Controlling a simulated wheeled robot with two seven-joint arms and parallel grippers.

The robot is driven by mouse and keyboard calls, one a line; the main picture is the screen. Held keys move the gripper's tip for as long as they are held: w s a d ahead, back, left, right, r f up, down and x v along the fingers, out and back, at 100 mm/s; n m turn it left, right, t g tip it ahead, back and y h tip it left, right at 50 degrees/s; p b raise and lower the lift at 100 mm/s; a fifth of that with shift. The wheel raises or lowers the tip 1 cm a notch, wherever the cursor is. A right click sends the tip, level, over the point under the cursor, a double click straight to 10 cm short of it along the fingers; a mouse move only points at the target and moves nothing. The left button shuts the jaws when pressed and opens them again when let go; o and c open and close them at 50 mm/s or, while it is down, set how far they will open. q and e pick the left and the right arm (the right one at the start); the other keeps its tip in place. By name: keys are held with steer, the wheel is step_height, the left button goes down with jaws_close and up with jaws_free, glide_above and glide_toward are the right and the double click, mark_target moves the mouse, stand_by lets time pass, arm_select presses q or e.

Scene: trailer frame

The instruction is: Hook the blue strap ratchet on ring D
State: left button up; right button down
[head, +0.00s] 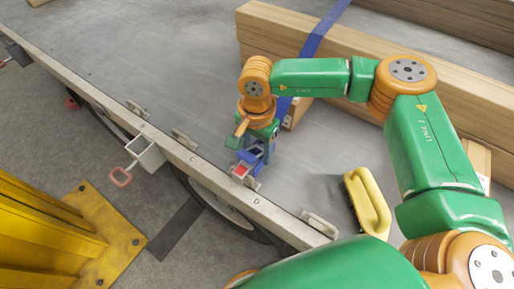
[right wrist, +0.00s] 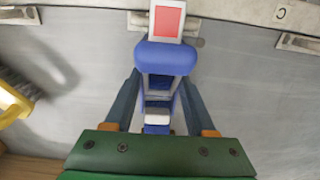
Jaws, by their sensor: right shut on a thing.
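My right gripper (head: 252,153) is shut on the blue strap ratchet (head: 250,158) close to the trailer's near edge. In the right wrist view, the blue ratchet (right wrist: 166,58) sits between the two fingers (right wrist: 158,100). Its far end carries a red-and-white plate (right wrist: 167,18). That plate overlaps the metal ring D (right wrist: 194,26) on the trailer edge and hides its middle. In the head view, the letter D (head: 257,201) is just below that spot. I cannot tell whether the hook touches or engages the ring. My left gripper is not in view.
A brush with a yellow handle (head: 369,201) lies on the deck right of the gripper. Wooden beams (head: 280,38) with a blue strap (head: 322,32) over them lie behind. Ring C (head: 183,138) is farther along the edge. A yellow post (head: 40,235) stands on the floor.

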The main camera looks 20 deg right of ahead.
steer(key=shift+r, duration=0.1)
steer(key=shift+c, duration=0.7)
jaws_free()
